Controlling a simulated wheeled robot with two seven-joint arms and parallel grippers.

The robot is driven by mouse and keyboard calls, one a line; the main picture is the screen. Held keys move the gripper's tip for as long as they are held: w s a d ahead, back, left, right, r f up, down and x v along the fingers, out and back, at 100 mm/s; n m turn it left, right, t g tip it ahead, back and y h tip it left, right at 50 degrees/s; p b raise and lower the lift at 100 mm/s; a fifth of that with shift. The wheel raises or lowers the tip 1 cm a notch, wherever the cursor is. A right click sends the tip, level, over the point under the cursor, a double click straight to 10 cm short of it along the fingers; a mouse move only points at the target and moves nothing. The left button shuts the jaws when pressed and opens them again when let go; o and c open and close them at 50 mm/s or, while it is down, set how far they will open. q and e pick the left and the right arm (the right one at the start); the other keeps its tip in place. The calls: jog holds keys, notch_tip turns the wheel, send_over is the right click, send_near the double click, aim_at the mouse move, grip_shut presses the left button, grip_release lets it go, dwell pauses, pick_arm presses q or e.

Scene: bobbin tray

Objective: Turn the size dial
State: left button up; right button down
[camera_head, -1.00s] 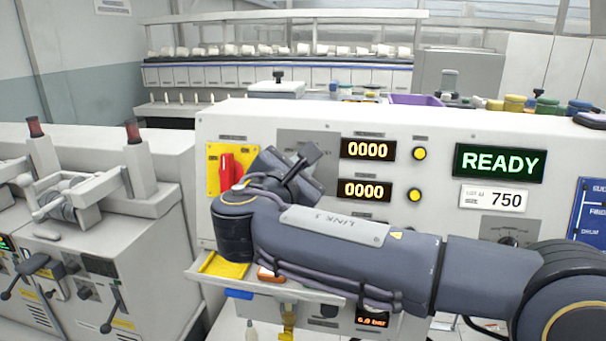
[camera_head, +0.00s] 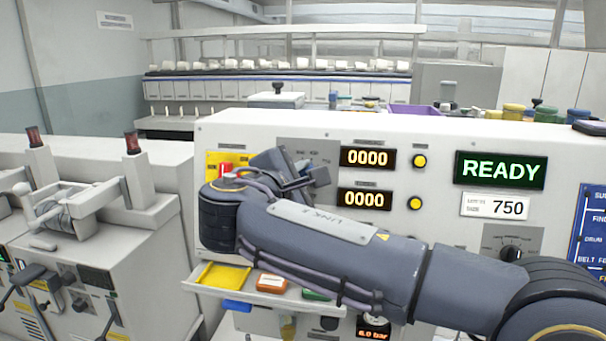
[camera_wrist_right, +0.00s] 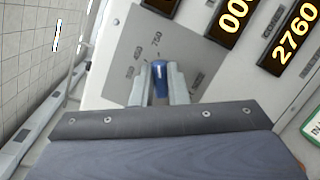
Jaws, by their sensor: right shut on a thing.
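The size dial's grey plate (camera_head: 318,148) is on the white machine front, left of the number readouts. In the right wrist view, a blue knob (camera_wrist_right: 160,76) stands on the grey plate (camera_wrist_right: 150,42), below printed size marks. My right gripper (camera_wrist_right: 160,88) is shut on the knob, one finger on each side. In the head view my right arm crosses the machine front from the right, and its gripper (camera_head: 312,178) covers the knob. My left gripper is in neither view.
Two readouts (camera_head: 367,158) show 0000 beside yellow buttons (camera_head: 419,161). A green READY display (camera_head: 500,170) and a card (camera_head: 495,206) reading 750 are at right. A black dial (camera_head: 510,252) sits below. A shelf with a yellow tray (camera_head: 222,275) juts out under my arm.

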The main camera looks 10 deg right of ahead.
jog(key=c, duration=1.4)
grip_release()
jog(key=shift+c, duration=0.2)
jog(key=v, duration=0.7)
jog(key=shift+s+a+b, duration=0.2)
jog(key=shift+s+b, duration=0.15)
jog(key=shift+b, duration=0.05)
